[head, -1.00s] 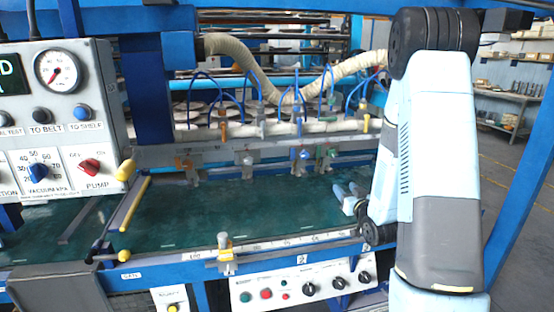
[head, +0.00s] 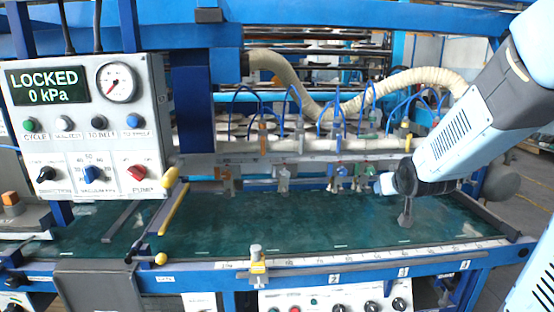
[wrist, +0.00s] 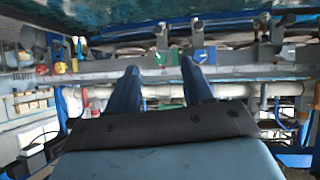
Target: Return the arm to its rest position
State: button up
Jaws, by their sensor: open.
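My arm comes in from the right edge in the head view and bends down over the right part of the green belt (head: 300,225). My gripper (head: 406,222) points down near the belt's right end; whether it touches the belt cannot be told. In the wrist view my gripper (wrist: 158,75) shows two blue fingers set well apart, with nothing between them. It is open and empty. The wrist picture is blurred and appears upside down, with the suction bar and valves beyond the fingers.
The control panel (head: 85,130) at left reads LOCKED and 0 kPa. A suction bar (head: 290,146) with blue tubes and a beige hose (head: 300,88) runs behind the belt. A front rail (head: 350,262) and lower button panel (head: 335,300) edge the machine. The middle belt is clear.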

jog(key=s+a+r+g, duration=0.2)
jog(key=s, duration=0.6)
jog(key=s+a+r+g, duration=0.2)
jog(key=s, duration=0.6)
jog(key=s+a+r+g+y, duration=0.1)
jog(key=s+a+r, duration=0.1)
jog(key=s, duration=0.5)
jog(key=shift+s+a+r+g, duration=0.3)
jog(key=shift+s+r+g, duration=0.1)
